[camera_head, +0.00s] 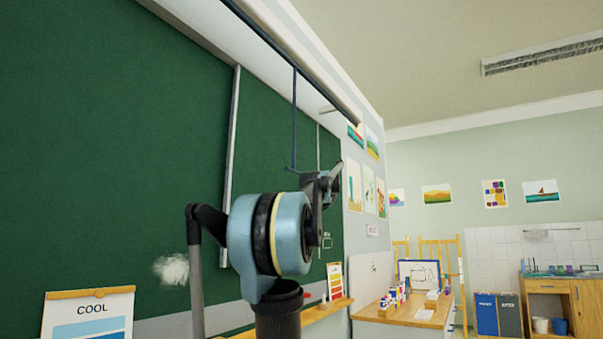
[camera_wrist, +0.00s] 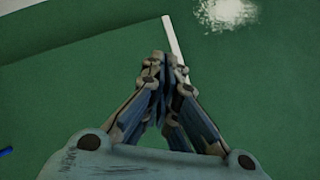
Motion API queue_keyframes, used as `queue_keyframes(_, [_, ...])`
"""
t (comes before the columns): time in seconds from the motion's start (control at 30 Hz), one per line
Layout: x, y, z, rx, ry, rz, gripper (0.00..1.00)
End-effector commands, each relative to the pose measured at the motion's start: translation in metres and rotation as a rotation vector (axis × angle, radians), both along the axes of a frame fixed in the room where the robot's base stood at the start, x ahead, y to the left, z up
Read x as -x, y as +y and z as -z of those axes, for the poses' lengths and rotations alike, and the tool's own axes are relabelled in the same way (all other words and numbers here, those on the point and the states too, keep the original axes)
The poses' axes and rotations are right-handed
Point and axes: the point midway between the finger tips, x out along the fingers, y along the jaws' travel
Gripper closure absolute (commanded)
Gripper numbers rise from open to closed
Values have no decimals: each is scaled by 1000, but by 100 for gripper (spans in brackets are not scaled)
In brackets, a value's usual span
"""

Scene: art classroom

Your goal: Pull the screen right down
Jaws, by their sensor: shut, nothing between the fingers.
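The screen's dark bar (camera_head: 327,92) runs along the top of the green chalkboard. A thin dark pull rod (camera_head: 294,120) hangs from it, ending in a short crosspiece just above my gripper in the picture. My gripper (camera_head: 335,172) is in front of the board in the head view, partly hidden by my arm. In the wrist view my gripper (camera_wrist: 160,58) is shut and empty, its fingertips together before the green board. A small blue piece (camera_wrist: 5,152) shows at the left edge there; I cannot tell whether it is part of the pull.
The green chalkboard (camera_head: 100,130) fills the left, with a pale vertical strip (camera_head: 231,150) and a chalk smudge (camera_head: 172,269). A wooden ledge (camera_head: 325,310) runs below. A table (camera_head: 400,315) with art supplies stands at the right. Open room lies right of my arm.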

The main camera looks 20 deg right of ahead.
Motion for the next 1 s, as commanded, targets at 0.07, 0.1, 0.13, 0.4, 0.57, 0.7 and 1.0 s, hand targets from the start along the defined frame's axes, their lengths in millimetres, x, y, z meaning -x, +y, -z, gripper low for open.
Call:
queue_keyframes(0.07, [-18, -28, -45, -32, -91, 6, 100])
queue_keyframes(0.1, [-25, -40, -66, -46, -140, 9, 100])
queue_keyframes(0.13, [-30, -50, -82, -56, -178, 10, 100])
queue_keyframes(0.4, [-52, -145, -210, -99, -529, 53, 100])
queue_keyframes(0.57, [-49, -195, -265, -93, -708, 92, 100])
queue_keyframes(0.7, [-42, -224, -295, -81, -819, 119, 100])
queue_keyframes(1.0, [-45, -234, -313, -71, -886, 135, 100])
